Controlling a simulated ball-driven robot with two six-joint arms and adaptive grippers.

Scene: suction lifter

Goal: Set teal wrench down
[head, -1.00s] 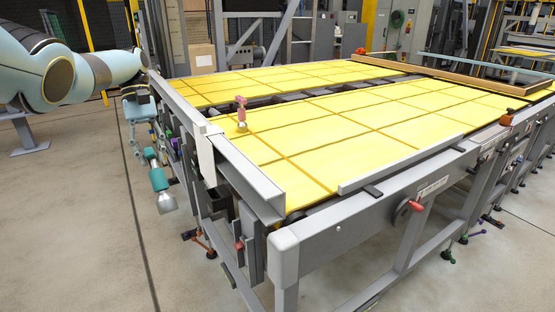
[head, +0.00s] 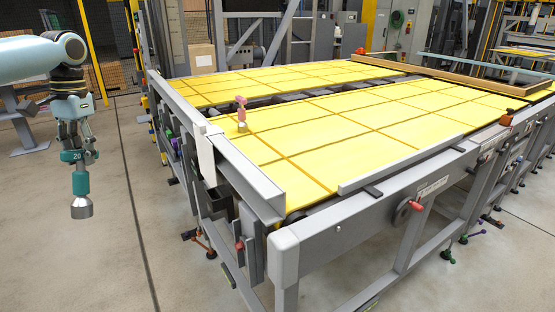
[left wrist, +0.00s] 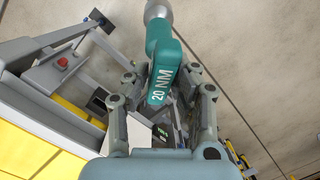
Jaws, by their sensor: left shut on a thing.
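The teal wrench (head: 80,183) hangs upright from my left gripper (head: 76,150) at the left of the head view, over the open concrete floor and apart from the table. Its grey socket end points down, and the mark "20" shows near the fingers. In the left wrist view my left gripper (left wrist: 161,100) is shut around the wrench (left wrist: 163,62), which reads "20 NM" and extends away from the palm. The part of the wrench deep between the fingers is hidden. My right gripper is not in view.
A large grey-framed table (head: 245,170) with yellow gridded panels (head: 330,125) fills the middle. A small pink-handled tool (head: 241,112) stands on its left part. Several tools hang along the table's left side. The floor (head: 110,260) at front left is clear.

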